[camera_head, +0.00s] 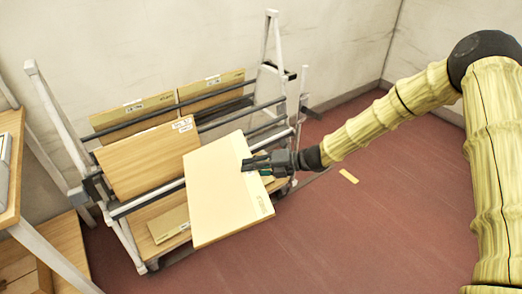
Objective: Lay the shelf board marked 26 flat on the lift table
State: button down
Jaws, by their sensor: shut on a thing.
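My gripper (252,164) is shut on the right edge of a pale board (218,195). The board is tilted in front of the rack, with a small marking near its lower right corner that is too small to read, so I cannot tell whether it is 26. I cannot tell from this view whether the board still touches the rack. No thing in view is clearly the lift table; a wooden-topped table (10,165) shows only in part at the left edge.
A grey metal rack (60,125) stands against the wall, holding a brown board (150,160) and two more labelled boards (132,112) behind. Its lower shelf (150,250) holds a small labelled piece.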

jog(key=shift+w+d+r+m+t+y, duration=0.15)
jog(key=shift+w+m+t+y, duration=0.15)
jog(key=shift+w+m+t, duration=0.15)
jog(key=w+d+r+m+t+b, duration=0.1)
jog(key=w+d+m+t, duration=0.2)
jog(key=w+m+t, duration=0.3)
jog(key=shift+w+d+t, duration=0.15)
jog(key=shift+w+t, duration=0.5)
jog(key=shift+w, duration=0.05)
